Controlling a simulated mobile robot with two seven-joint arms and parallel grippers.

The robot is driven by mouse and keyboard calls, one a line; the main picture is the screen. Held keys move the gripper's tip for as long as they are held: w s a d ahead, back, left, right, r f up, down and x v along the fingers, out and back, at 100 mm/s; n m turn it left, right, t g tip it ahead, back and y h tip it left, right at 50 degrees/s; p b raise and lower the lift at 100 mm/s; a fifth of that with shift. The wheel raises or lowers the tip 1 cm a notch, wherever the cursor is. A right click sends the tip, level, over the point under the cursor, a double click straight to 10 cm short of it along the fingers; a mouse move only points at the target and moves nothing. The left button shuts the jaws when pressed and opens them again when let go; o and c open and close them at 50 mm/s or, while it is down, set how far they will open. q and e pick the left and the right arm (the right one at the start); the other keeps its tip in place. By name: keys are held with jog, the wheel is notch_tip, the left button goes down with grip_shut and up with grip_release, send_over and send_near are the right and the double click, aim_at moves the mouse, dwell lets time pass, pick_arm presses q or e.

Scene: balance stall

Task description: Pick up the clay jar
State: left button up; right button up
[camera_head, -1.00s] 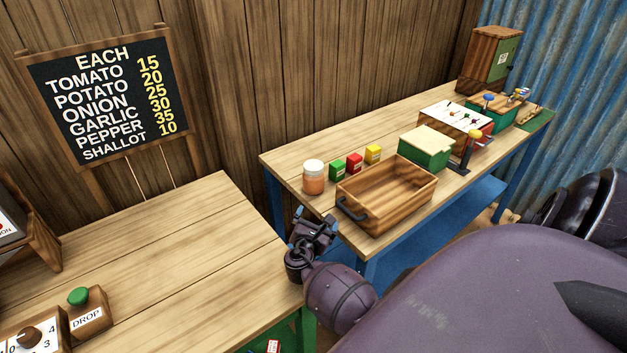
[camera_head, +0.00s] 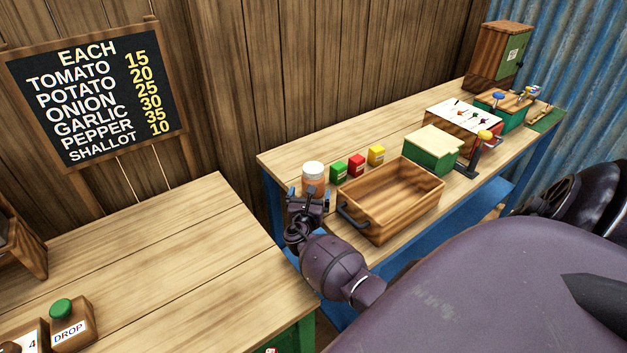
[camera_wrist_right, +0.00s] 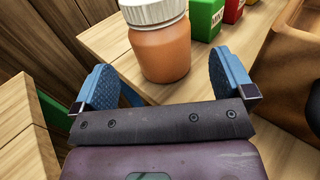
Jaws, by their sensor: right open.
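The clay jar (camera_head: 313,181), orange-brown with a pale ribbed lid, stands upright at the near left corner of the far table. In the right wrist view the jar (camera_wrist_right: 160,50) is ahead of my right gripper, roughly centred between the blue finger pads, its top cut off by the frame. My right gripper (camera_head: 308,194) is open and empty, just in front of the jar; its fingers hide the jar's lower part in the head view. In the right wrist view the gripper (camera_wrist_right: 163,80) shows a gap on each side of the jar. My left gripper is not in view.
An empty wooden crate (camera_head: 428,190) with a dark handle stands just right of the gripper. Green (camera_head: 337,171), red (camera_head: 356,166) and yellow (camera_head: 376,156) small boxes stand right of the jar. A green box (camera_head: 431,155) is farther along. The near table (camera_head: 170,255) is mostly clear.

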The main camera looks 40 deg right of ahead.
aim_at(313, 180)
jog(key=shift+w+d+f, duration=0.1)
jog(key=shift+w+d, duration=0.35)
jog(key=shift+d, duration=0.1)
jog(key=shift+w+d, duration=0.3)
jog(key=shift+d, duration=0.05)
jog(key=shift+w+d+r+b, duration=0.15)
jog(key=shift+d+r+b, duration=0.05)
jog(key=shift+r+b, duration=0.1)
jog(key=b+x, duration=0.1)
jog(key=x, duration=0.2)
jog(key=shift+w+d+r, duration=0.1)
jog(key=shift+d+r, duration=0.05)
jog(key=shift+r, duration=0.05)
jog(key=shift+w+d+b, duration=0.2)
jog(key=shift+d+b, duration=0.1)
jog(key=shift+b, duration=0.05)
jog(key=shift+w+d, duration=0.1)
jog(key=shift+r, duration=0.1)
jog(key=shift+c, duration=1)
jog(key=c, duration=0.8)
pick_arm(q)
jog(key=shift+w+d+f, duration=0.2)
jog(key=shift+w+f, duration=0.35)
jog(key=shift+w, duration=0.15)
pick_arm(e)
jog(key=shift+c, duration=0.3)
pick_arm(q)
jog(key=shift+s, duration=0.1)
pick_arm(e)
jog(key=shift+r, duration=0.15)
